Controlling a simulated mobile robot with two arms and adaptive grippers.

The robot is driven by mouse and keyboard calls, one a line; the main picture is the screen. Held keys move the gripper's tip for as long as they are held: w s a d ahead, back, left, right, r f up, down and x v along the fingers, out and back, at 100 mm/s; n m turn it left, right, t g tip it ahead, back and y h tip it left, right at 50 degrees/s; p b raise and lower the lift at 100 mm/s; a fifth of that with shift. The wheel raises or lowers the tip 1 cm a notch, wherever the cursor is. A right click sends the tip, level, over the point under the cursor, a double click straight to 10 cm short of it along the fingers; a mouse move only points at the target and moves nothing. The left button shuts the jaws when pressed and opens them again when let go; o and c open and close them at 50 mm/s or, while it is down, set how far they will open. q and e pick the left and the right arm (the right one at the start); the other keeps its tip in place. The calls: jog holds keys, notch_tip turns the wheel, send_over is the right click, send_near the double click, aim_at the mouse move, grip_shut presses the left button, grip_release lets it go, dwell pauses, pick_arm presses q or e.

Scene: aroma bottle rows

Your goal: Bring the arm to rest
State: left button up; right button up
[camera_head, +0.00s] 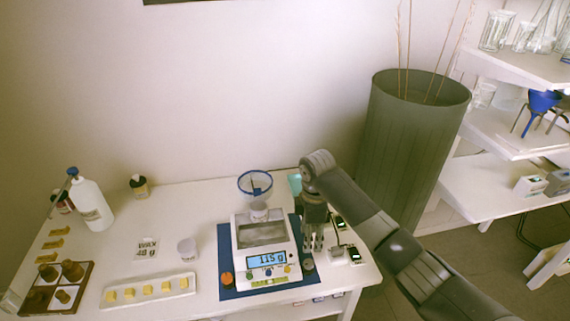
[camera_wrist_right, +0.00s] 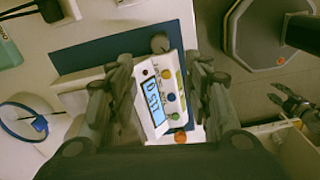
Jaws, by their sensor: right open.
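My right gripper (camera_head: 314,240) points down over the right side of the scale (camera_head: 240,262), its arm reaching in from the lower right. In the wrist view its fingers (camera_wrist_right: 155,85) are spread wide with nothing between them. The scale's lit display (camera_wrist_right: 154,102) lies beyond them and reads 115 g in the head view.
The scale is on a blue mat (camera_head: 226,276). Small boxes (camera_head: 345,254) lie close right of my gripper. A tall green bin (camera_head: 410,140) stands behind my arm. A tray of yellow cubes (camera_head: 150,290), a white bottle (camera_head: 92,205) and an empty-looking cup (camera_head: 187,250) are left.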

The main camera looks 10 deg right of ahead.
jog(key=s+a+f+m+t+y, duration=0.1)
jog(key=s+a+f+m, duration=0.2)
jog(key=s, duration=0.5)
jog(key=s+a+f+m+t+y, duration=0.1)
jog(key=s+a+f+m, duration=0.15)
jog(key=s+f, duration=0.5)
jog(key=s+d+r+m+t+h, duration=0.1)
jog(key=s+d+r+m, duration=0.3)
jog(key=s, duration=0.5)
jog(key=s+d+r+m+t+h, duration=0.1)
jog(key=s+d+r+m, duration=0.2)
jog(key=s+d+m, duration=0.45)
notch_tip(320, 180, down, 28)
jog(key=s+a+r+n+g+b, duration=0.1)
jog(key=s+a+n+g+b, duration=0.1)
jog(key=n, duration=0.1)
jog(key=s+d+f+g+b, duration=0.1)
jog(key=s+d+f, duration=0.2)
jog(key=s+f, duration=1.4)
jog(key=shift+s+f, duration=0.2)
jog(key=shift+f, duration=0.75)
